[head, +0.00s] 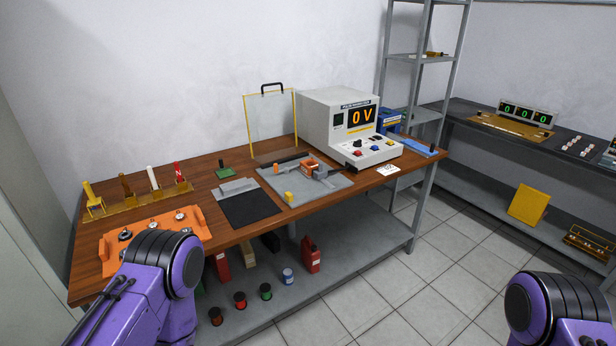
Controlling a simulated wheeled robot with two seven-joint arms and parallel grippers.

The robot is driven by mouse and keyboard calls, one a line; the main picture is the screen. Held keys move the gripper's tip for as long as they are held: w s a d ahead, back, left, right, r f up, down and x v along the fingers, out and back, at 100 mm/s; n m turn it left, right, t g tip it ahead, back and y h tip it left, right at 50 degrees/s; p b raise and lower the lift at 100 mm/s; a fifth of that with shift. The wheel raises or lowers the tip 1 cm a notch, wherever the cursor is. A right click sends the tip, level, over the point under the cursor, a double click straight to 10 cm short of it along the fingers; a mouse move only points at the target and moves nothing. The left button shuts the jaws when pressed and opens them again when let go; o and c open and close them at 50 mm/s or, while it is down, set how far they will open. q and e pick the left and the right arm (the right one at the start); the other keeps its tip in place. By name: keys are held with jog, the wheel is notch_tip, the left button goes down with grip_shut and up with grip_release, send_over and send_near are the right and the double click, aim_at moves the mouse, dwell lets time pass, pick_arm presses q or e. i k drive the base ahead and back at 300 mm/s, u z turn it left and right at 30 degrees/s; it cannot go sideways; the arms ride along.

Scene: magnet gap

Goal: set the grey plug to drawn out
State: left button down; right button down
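I cannot pick out the grey plug for certain at this size. The grey magnetizer box (325,122) stands at the back right of the wooden bench (226,229), with its display reading 0 V. Its sloped front panel carries small dark, red and blue controls. A grey fixture plate (331,188) in front of the box holds an orange block (310,166) and grey parts. Purple links of both my arms show at the lower left and lower right, but neither gripper is in view.
An orange tray (112,240) and a yellow rack with several upright tools lie at the bench's left. A dark mat (250,207) lies mid-bench. A clear yellow-framed screen (270,120) stands behind. A grey shelf (408,58) and second bench (470,138) are to the right, beyond open floor.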

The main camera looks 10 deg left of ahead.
aim_at(320, 175)
jog(key=u, duration=0.05)
jog(key=k, duration=0.1)
jog(key=u, duration=1.05)
jog(key=i, duration=0.75)
jog(key=z, duration=1.3)
